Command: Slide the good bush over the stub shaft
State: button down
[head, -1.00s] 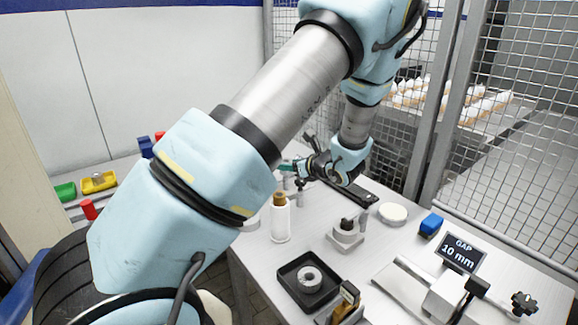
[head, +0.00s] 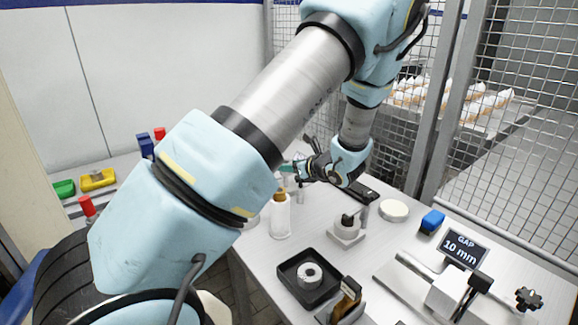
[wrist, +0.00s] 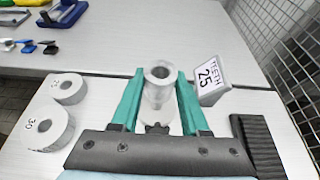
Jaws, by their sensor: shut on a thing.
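My gripper (wrist: 157,100) has two teal fingers, one on each side of a pale grey hollow cylinder (wrist: 158,75) with a dark bore, and is shut on it; this looks like a bush. In the head view my gripper (head: 290,168) is small and partly hidden, over the far part of the table. A grey block with a dark upright post (head: 347,228) stands nearer; I cannot tell whether it is the stub shaft. A ring-shaped grey bush (head: 309,273) lies in a black tray (head: 287,284). Which bush is the good one cannot be told.
Two pale rings marked 25 (wrist: 69,88) and 30 (wrist: 47,127) stand left of my gripper. A TEETH 25 sign (wrist: 209,78) stands close right.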

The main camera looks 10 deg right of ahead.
aim_at(289, 189)
jog(key=shift+f+b, duration=1.95)
jog(key=shift+f, duration=0.4)
jog(key=shift+c, duration=1.6)
grip_release()
jog(key=shift+r, duration=0.1)
jog(key=b+v, duration=0.2)
jog(key=v, duration=0.8)
jog(key=shift+s+d+r, duration=0.15)
jog(key=shift+s+d, duration=0.1)
jog(key=shift+s, duration=0.05)
